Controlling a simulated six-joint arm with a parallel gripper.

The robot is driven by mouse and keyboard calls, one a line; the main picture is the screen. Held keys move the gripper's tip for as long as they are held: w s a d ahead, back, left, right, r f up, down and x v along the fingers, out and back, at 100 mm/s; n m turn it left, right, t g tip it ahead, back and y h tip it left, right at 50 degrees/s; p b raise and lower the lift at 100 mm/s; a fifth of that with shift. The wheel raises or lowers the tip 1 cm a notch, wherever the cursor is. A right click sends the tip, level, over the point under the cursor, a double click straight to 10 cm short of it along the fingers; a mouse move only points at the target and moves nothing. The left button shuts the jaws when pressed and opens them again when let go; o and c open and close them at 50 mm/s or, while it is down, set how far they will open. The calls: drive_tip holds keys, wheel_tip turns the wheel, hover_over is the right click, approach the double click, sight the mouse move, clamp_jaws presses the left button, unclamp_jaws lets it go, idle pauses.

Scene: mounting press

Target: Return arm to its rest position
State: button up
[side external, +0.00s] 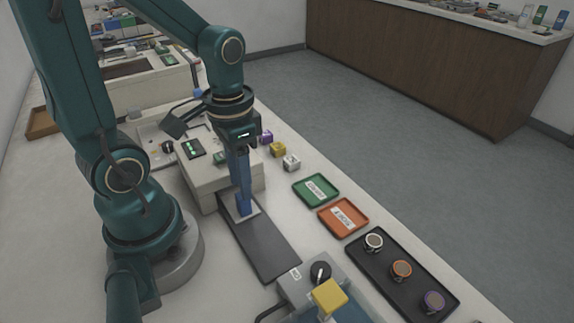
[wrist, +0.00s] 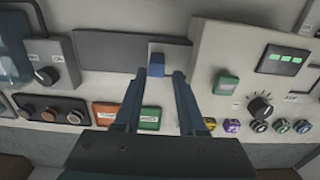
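My gripper (side external: 242,190) points straight down over the far end of the dark grey slab on the bench. In the wrist view its two blue fingers (wrist: 159,74) are spread apart with nothing gripped. A small blue block (wrist: 156,71) shows beyond and between the fingertips, with a gap on both sides. In the side view the blue block (side external: 244,209) sits on a light square plate at the slab's end, just below the fingertips. The exact height gap is hard to tell.
A pale machine housing (side external: 218,178) with a lit green display (side external: 193,149) stands close behind my gripper. Green (side external: 316,190) and orange (side external: 343,217) trays and a black tray (side external: 388,262) with round pieces lie to the right. A control box with a dial (side external: 319,271) stands in front.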

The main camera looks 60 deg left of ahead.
drive_tip(key=shift+r, duration=0.55)
drive_tip(key=shift+w+d+r, duration=0.1)
drive_tip(key=shift+d+r, duration=0.05)
drive_tip(key=shift+r, duration=0.05)
drive_tip(key=d+r+t, duration=0.4)
drive_tip(key=r+t, duration=0.1)
drive_tip(key=r, duration=0.2)
drive_tip(key=shift+s+d+r+t, duration=0.15)
drive_tip(key=shift+s+r+t, duration=0.1)
drive_tip(key=shift+t, duration=0.05)
idle(0.9)
